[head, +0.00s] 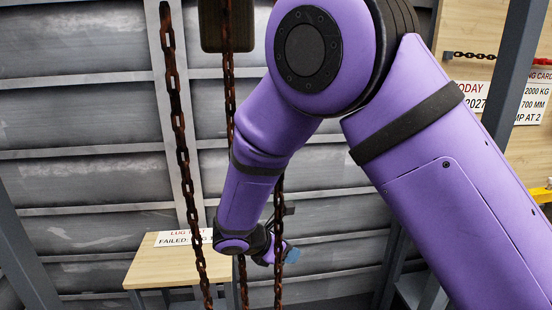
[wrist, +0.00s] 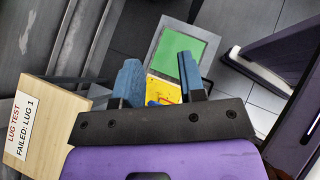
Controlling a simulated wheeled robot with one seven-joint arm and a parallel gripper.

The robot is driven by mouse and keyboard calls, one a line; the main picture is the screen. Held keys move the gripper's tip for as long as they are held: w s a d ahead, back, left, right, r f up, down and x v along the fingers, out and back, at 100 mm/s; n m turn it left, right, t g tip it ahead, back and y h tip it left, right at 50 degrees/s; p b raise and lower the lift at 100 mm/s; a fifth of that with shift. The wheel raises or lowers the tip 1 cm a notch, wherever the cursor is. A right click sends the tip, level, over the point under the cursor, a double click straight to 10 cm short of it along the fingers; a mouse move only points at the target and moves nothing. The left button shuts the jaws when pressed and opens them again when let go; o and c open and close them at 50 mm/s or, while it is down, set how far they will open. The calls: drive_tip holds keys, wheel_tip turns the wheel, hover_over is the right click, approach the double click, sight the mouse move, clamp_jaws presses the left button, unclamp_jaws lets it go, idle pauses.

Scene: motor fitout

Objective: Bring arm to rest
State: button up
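My purple arm fills the middle and right of the head view, bent at the elbow with its forearm pointing down. My gripper (head: 283,254) is at its lower end, partly hidden behind a hanging chain. In the wrist view my gripper (wrist: 163,85) has two blue fingertips standing clearly apart. Nothing shows held between them. Beyond the fingers, well below, a green panel (wrist: 180,52) and a yellow patch with small red and blue marks (wrist: 163,92) are visible.
A wooden shelf (head: 165,266) with a "LUG TEST FAILED" sign (wrist: 24,125) stands left of the gripper. A grey post (head: 513,75) stands at right. Grey floor tiles (wrist: 240,88) show below.

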drive_tip(key=s+d+r+m+g+y, duration=0.2)
drive_tip(key=s+d+r+m, duration=0.1)
drive_tip(key=d+r+m, duration=0.55)
drive_tip(key=s+d+r+m+g+y, duration=0.15)
drive_tip(key=s+d+r+m, duration=0.3)
drive_tip(key=d+r, duration=0.65)
drive_tip(key=s+d+r+m+t+y, duration=0.2)
drive_tip(key=s+d+r+m, duration=0.2)
drive_tip(key=s+m, duration=0.2)
drive_tip(key=s+d+r+m+t+y, duration=0.1)
drive_tip(key=s+d+r+m+y, duration=0.2)
drive_tip(key=s+m, duration=0.3)
drive_tip(key=shift+s+d+r+m+t, duration=0.4)
drive_tip(key=shift+s+d+r, duration=0.35)
drive_tip(key=shift+s, duration=1.85)
drive_tip(key=shift+a, duration=0.1)
